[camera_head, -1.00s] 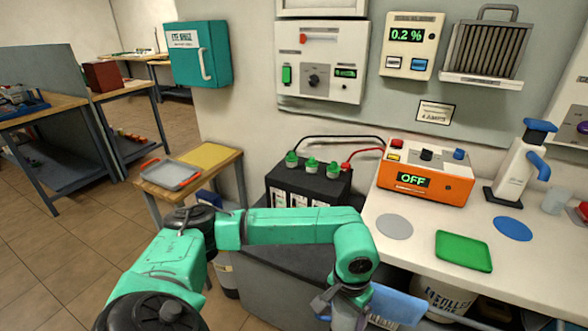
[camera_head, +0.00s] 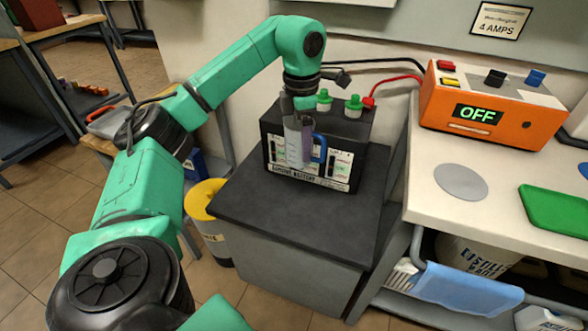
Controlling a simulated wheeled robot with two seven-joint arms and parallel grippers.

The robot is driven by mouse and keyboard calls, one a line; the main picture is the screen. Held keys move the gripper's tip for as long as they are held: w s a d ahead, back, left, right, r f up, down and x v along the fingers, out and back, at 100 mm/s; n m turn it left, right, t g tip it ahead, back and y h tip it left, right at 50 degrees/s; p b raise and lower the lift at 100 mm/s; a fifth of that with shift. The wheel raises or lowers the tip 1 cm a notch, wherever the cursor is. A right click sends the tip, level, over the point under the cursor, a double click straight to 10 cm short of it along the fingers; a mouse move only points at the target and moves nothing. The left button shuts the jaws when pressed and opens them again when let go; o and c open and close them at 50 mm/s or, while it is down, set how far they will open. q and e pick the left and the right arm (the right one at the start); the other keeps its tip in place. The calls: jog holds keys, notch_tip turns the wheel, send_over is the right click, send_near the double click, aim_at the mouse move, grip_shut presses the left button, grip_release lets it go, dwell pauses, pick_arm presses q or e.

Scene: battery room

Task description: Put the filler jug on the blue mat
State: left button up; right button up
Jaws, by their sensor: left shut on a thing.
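My left gripper (camera_head: 300,102) reaches down in front of the battery and is shut on the filler jug (camera_head: 293,143). The jug is a grey, see-through vessel with a blue handle on its right side. It hangs upright before the battery's labelled front, above the dark cabinet top. Whether its bottom touches anything is hard to tell. Only a sliver of the blue mat (camera_head: 585,170) shows at the right edge, on the white counter beyond the green mat. My right gripper is not in view.
The black battery (camera_head: 345,132) with green caps stands on the dark cabinet (camera_head: 265,212). An orange charger (camera_head: 505,108) reading OFF, a grey disc (camera_head: 461,182) and a green mat (camera_head: 560,209) are on the white counter (camera_head: 430,160). Black and red cables run between battery and charger.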

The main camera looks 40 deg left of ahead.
aim_at(296, 150)
pick_arm(q)
jog(key=n, duration=0.1)
jog(key=a+n+b, duration=0.1)
jog(key=n, duration=0.1)
jog(key=shift+s+r, duration=0.15)
jog(key=shift+r, duration=0.15)
notch_tip(296, 150, down, 4)
jog(key=b, duration=0.3)
notch_tip(296, 150, down, 15)
jog(key=b, duration=0.4)
jog(key=shift+s, duration=0.1)
jog(key=shift+a+f, duration=0.1)
jog(key=shift+f, duration=0.2)
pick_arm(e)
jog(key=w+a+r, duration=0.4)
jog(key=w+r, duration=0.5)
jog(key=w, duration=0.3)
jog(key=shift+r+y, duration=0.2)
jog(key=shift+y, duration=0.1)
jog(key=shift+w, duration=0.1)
pick_arm(q)
jog(key=o, duration=1.2)
jog(key=shift+f, duration=0.1)
